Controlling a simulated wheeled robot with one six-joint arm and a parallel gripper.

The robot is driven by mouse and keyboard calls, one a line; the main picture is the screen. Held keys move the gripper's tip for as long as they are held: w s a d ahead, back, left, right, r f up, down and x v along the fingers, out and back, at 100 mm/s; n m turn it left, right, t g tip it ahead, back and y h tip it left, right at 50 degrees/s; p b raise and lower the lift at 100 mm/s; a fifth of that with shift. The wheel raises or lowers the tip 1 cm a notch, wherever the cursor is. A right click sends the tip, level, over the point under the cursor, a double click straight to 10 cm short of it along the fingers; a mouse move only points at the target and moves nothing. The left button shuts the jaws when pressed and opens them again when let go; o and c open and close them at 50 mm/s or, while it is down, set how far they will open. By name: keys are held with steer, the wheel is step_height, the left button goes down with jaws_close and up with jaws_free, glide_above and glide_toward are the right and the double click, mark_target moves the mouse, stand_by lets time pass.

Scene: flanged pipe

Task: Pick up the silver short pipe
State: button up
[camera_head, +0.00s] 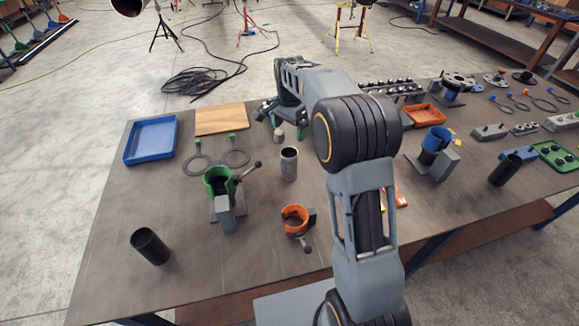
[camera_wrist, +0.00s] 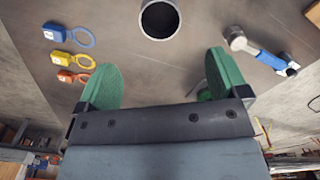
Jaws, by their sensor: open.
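The silver short pipe (camera_head: 289,163) stands upright on the table in the head view, right of the green clamp. In the wrist view an upright pipe with a grey rim (camera_wrist: 160,20) shows its dark open end at the top edge, partly cut off; it appears to be the silver pipe. My gripper (camera_wrist: 164,75) is open, with its two green fingers wide apart and nothing between them. The pipe end lies beyond the fingertips, roughly centred between them and apart from both. In the head view my gripper is small and largely hidden behind my arm.
A green clamp (camera_head: 218,184) and an orange clamp (camera_head: 295,219) stand in front of the pipe. A black pipe (camera_head: 150,246) stands front left. A blue tray (camera_head: 151,139) and a wooden board (camera_head: 221,119) lie at the back left.

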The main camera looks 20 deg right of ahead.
mark_target(289, 151)
step_height(289, 151, down, 8)
steer(key=shift+w+f+p, duration=0.1)
steer(key=shift+f+p, duration=0.05)
steer(key=shift+p, duration=0.15)
steer(key=shift+f+p, duration=0.7)
steer(key=shift+f, duration=2)
steer(key=c, duration=1.2)
